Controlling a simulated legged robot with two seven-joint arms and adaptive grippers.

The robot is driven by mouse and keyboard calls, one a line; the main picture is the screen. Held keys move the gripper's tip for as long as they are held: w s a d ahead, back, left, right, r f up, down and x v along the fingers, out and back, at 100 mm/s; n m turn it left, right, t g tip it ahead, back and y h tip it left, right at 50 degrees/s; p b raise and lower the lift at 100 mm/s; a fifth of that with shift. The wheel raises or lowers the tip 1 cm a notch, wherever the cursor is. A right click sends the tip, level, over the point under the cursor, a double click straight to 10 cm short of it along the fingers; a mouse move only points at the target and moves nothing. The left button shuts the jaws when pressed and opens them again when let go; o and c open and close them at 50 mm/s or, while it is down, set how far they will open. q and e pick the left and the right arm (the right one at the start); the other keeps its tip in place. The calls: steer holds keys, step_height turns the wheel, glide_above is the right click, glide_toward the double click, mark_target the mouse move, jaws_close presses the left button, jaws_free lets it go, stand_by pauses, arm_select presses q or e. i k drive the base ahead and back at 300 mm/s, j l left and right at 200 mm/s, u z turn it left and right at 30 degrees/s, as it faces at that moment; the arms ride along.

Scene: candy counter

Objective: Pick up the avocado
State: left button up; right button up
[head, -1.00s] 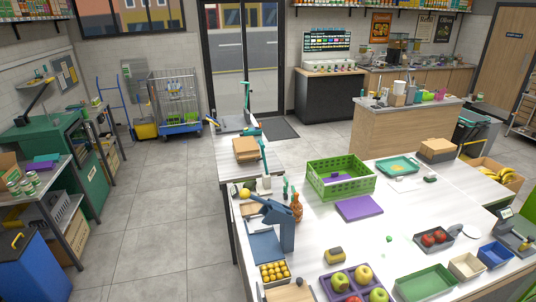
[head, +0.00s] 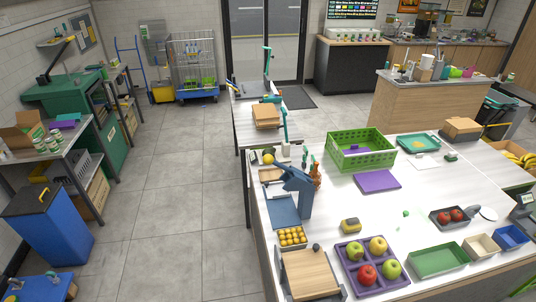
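No avocado can be made out with certainty in the head view. Neither of my grippers is in view.
A green crate (head: 361,160) and purple mat (head: 377,181) stand mid-counter. In front are a purple fruit tray (head: 352,285), green tray (head: 438,262), yellow fruit box (head: 292,237) and blue-grey stand (head: 297,190). Open floor lies left of the counter.

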mark_target(272, 150)
steer(key=i+j+z, duration=0.15)
steer(key=z, duration=0.95)
steer(key=i+j+z, duration=0.1)
steer(key=j+z, duration=0.3)
steer(key=j, duration=0.45)
steer(key=j+z, duration=0.4)
steer(key=j, duration=0.4)
steer(key=k+j+z, duration=0.15)
steer(key=j+z, duration=0.25)
steer(key=j, duration=0.4)
